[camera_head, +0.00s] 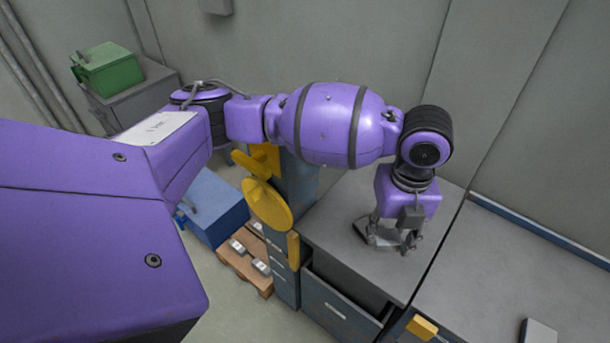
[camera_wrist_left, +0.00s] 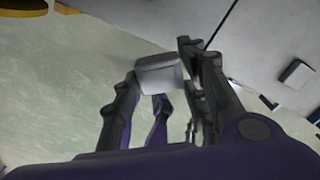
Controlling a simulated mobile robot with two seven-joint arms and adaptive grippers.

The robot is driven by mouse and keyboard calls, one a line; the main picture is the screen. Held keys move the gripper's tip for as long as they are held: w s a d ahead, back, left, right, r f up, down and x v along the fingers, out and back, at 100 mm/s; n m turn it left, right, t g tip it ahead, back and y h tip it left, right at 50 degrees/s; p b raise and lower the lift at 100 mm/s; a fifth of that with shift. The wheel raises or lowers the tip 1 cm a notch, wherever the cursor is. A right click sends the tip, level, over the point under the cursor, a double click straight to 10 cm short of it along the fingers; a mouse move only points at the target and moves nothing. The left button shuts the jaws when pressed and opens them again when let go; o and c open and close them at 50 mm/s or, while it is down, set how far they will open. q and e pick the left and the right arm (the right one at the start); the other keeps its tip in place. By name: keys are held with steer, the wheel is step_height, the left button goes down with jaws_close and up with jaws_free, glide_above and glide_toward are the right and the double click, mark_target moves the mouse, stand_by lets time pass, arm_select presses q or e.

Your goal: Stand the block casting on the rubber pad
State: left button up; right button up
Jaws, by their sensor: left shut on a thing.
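My left gripper (camera_head: 395,238) is over the grey bench top, pointing down. In the left wrist view its fingers (camera_wrist_left: 160,85) are shut on a light grey block, which I take to be the block casting (camera_wrist_left: 158,70). The block sits between the fingertips and looks tilted in that view. In the head view the fingers and wrist mostly hide it, and I cannot tell its height above the bench. I cannot identify the rubber pad for certain. A small grey flat-topped block (camera_head: 539,331) lies on the right-hand bench. My right gripper is not in view.
An open drawer (camera_head: 340,304) juts from the bench (camera_head: 345,225) below the gripper. A dark seam divides the bench tops. A wooden pallet (camera_head: 238,262) with grey blocks and a blue box (camera_head: 213,208) stand on the floor at left. The right-hand bench (camera_head: 480,270) is largely clear.

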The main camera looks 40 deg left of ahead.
arm_select(q)
steer(key=m, duration=0.2)
steer(key=shift+s+d+f+m, duration=0.1)
steer(key=shift+d+m, duration=0.2)
steer(key=shift+a+f, duration=0.1)
steer(key=shift+f, duration=0.05)
steer(key=w+a+f, duration=0.4)
steer(key=w+a, duration=0.1)
steer(key=w, duration=0.3)
glide_toward(359, 226)
steer(key=d, duration=0.1)
steer(key=w+d+f, duration=0.1)
steer(key=d+f, duration=0.1)
steer(key=shift+w+b, duration=0.25)
steer(key=shift+b, duration=0.15)
steer(key=shift+w+a+f, duration=0.15)
steer(key=shift+w+f, duration=0.05)
steer(key=shift+f, duration=0.1)
step_height(359, 226, down, 3)
steer(key=shift+f+m, duration=0.1)
steer(key=shift+m, duration=0.2)
